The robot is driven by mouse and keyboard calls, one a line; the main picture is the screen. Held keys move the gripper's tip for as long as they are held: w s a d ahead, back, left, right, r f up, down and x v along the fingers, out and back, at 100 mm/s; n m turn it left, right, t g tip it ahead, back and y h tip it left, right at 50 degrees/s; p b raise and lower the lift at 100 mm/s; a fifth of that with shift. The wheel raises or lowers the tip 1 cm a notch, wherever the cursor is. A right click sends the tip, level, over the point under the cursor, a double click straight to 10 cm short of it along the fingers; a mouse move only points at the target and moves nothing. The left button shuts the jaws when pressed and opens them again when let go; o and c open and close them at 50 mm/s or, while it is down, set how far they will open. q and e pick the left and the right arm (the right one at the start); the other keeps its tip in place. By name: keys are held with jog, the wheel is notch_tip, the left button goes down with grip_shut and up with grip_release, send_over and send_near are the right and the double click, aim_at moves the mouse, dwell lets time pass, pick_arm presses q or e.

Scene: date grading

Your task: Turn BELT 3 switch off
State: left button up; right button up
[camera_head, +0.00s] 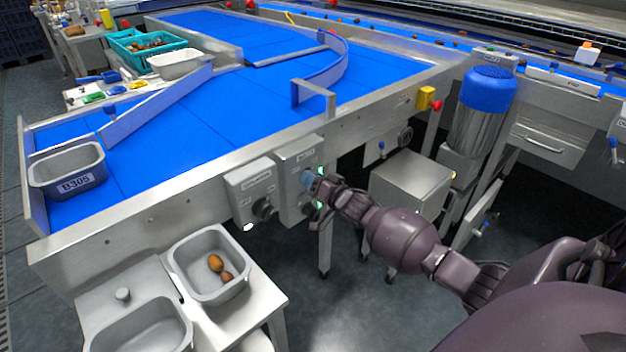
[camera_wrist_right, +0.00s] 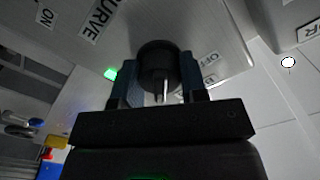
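A grey control box (camera_head: 293,160) hangs on the front side of the conveyor, with green lights at its right edge. My right gripper (camera_head: 308,181) reaches its face. In the right wrist view, its two fingers (camera_wrist_right: 160,88) sit on either side of a dark round switch knob (camera_wrist_right: 158,52) and appear to touch it. A light mark shows on the knob between the fingers. An OFF label (camera_wrist_right: 210,62) lies to the right; a label starting with B is mostly hidden. A CURVE label (camera_wrist_right: 103,17), an ON label (camera_wrist_right: 47,17) and a green light (camera_wrist_right: 110,73) are at left. My left gripper is out of view.
A second grey box (camera_head: 246,184) with a black knob (camera_head: 263,210) stands just left. A yellow and red emergency stop (camera_head: 427,98) is to the right. The blue belt (camera_head: 235,105) lies above; a tray with dates (camera_head: 188,278) is below left.

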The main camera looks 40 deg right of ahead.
jog(key=c, duration=0.3)
jog(key=shift+c, duration=0.2)
jog(key=n, duration=0.3)
jog(key=shift+r+n+p, duration=0.1)
jog(key=shift+n+p, duration=0.2)
jog(key=shift+p, duration=0.1)
jog(key=n, duration=0.4)
jog(key=shift+n+p, duration=0.3)
jog(key=shift+p, duration=0.05)
jog(key=n, duration=0.3)
jog(key=shift+n, duration=0.3)
jog(key=n, duration=0.4)
jog(key=shift+n, duration=1)
